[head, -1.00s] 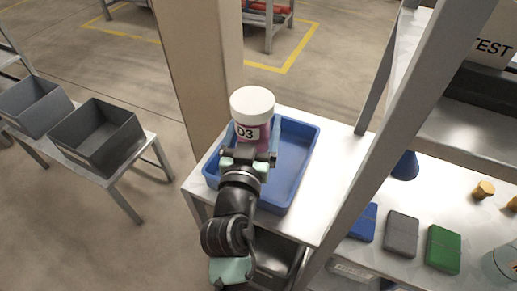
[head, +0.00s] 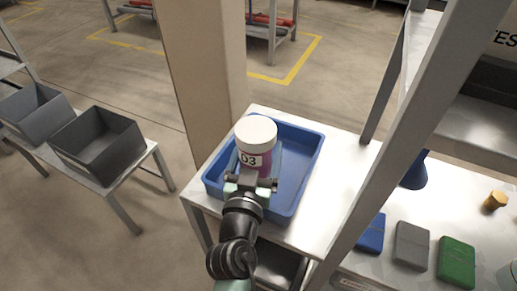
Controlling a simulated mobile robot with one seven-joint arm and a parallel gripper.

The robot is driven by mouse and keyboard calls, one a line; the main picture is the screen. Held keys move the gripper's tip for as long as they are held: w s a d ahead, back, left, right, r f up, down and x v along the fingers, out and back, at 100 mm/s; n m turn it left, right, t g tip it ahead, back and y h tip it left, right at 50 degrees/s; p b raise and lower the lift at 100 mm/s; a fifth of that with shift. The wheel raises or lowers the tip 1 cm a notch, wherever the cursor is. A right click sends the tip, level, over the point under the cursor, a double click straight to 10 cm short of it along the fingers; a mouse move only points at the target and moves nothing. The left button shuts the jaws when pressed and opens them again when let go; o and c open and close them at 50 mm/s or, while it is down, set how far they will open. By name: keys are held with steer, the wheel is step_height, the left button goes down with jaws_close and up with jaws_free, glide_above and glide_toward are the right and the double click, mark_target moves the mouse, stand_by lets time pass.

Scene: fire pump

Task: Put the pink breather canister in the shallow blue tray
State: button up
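The pink breather canister (head: 254,148) has a white lid and a white label reading D3. It is upright in the head view, over the left part of the shallow blue tray (head: 296,190). My gripper (head: 254,178) is at the canister's near side, with a finger on either side of it, and appears shut on it. The canister's base is hidden behind my gripper, so I cannot tell whether it touches the tray floor. The right part of the tray is empty.
The tray sits on a pale metal table (head: 339,178). A grey upright post (head: 385,150) stands to the right. Blue, grey (head: 411,245) and green (head: 457,262) flat boxes and a blue cone (head: 415,170) lie beyond it. Dark grey bins (head: 98,145) stand at left.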

steer(key=shift+f+b, duration=0.25)
steer(key=shift+b, duration=0.05)
steer(key=o, duration=1.5)
steer(key=shift+c, duration=0.2)
steer(key=shift+r+p, duration=0.6)
steer(key=shift+p, duration=0.2)
steer(key=s+a+b, duration=0.1)
steer(key=s+b, duration=0.1)
steer(key=s, duration=1)
steer(key=shift+a+b, duration=0.3)
steer(key=shift+b, duration=0.1)
